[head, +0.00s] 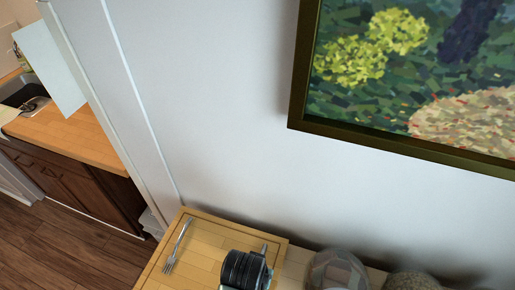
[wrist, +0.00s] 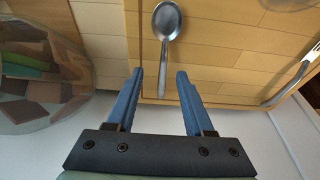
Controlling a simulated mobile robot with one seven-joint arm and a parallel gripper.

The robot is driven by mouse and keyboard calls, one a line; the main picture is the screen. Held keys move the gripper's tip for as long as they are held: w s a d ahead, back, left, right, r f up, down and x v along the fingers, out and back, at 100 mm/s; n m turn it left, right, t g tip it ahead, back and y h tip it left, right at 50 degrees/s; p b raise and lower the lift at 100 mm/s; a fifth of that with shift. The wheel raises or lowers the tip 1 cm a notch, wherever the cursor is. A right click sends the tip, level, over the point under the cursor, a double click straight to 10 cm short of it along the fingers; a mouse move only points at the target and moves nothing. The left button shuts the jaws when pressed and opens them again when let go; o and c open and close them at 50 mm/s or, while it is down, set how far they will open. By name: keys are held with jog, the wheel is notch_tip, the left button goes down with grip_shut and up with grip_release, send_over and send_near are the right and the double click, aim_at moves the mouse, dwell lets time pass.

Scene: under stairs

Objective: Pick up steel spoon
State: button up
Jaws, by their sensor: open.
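The steel spoon (wrist: 167,22) lies on a light wooden surface (wrist: 228,52) in the wrist view, its bowl toward the top of the picture and its handle pointing down. My gripper (wrist: 160,73) is open, with two blue fingers apart. The handle appears between the fingertips in the picture, with a gap on each side. I cannot tell how high the fingers are above it. The spoon cannot be made out in the head view, where the wooden surface (head: 208,232) shows at the bottom.
A fork (head: 177,246) lies left on the wooden surface; it shows at the right in the wrist view (wrist: 294,78). A clear glass vessel (wrist: 40,75) with coloured pieces stands at the left there. A wall and framed painting (head: 400,158) rise behind. A speckled round object (head: 412,281) is at lower right.

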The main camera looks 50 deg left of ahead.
jog(key=shift+a+p+x, duration=0.15)
jog(key=shift+p+x, duration=0.05)
jog(key=shift+x, duration=0.8)
jog(key=shift+a+p+x, duration=0.15)
jog(key=shift+x, duration=0.8)
grip_shut()
